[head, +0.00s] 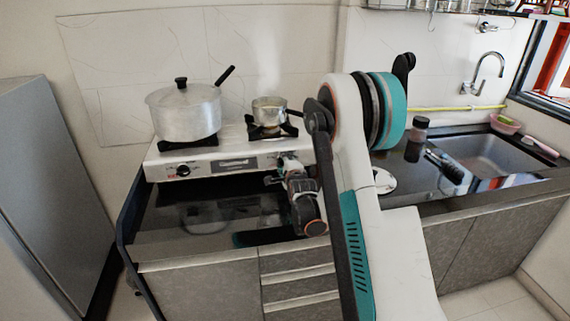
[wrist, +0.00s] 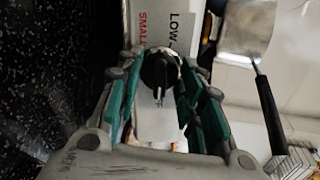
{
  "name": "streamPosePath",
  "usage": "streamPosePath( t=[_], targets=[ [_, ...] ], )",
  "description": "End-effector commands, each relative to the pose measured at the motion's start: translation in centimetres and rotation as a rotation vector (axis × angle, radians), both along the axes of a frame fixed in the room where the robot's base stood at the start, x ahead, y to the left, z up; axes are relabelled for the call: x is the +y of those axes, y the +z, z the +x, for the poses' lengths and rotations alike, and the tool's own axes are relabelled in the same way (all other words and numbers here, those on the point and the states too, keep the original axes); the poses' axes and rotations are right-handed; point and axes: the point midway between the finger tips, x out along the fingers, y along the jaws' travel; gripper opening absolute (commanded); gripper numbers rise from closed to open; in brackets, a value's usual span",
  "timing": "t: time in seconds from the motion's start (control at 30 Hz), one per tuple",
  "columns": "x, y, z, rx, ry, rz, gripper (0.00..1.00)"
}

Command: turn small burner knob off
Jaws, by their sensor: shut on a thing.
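The white stove (head: 218,140) stands on the black counter. The small burner knob (wrist: 160,70) is black and round, and in the wrist view it sits between my fingertips beside the printed words "SMALL" and "LOW". My gripper (head: 281,176) is at the right part of the stove's front panel, and its fingers also show in the wrist view (wrist: 161,64). It is shut on the knob. In the head view my gripper hides the knob. The small pot (head: 269,111), with a dark handle, stands on the right burner, with faint steam above it.
A large lidded pot (head: 186,110) stands on the left burner, with another black knob (head: 182,171) below it. A dark-lidded jar (head: 420,124) and the sink (head: 480,160) are to the right. The black counter (head: 185,220) before the stove is clear.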

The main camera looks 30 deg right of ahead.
Motion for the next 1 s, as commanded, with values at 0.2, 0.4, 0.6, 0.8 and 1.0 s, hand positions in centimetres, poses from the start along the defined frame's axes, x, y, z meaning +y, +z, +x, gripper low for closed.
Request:
streamPosePath(
  t=[0.2, 0.4, 0.6, 0.8, 1.0],
  targets=[
    [0.02, -0.14, -0.07, -0.003, -0.005, 0.021, 0.11],
    [0.01, -0.14, -0.08, -0.003, -0.005, 0.023, 0.11],
    [0.01, -0.13, -0.08, -0.003, -0.005, 0.022, 0.51],
    [0.01, -0.08, -0.04, -0.004, -0.004, 0.022, 0.55],
    [0.06, 0.01, -0.22, -0.005, -0.004, 0.021, 0.55]
  ],
)
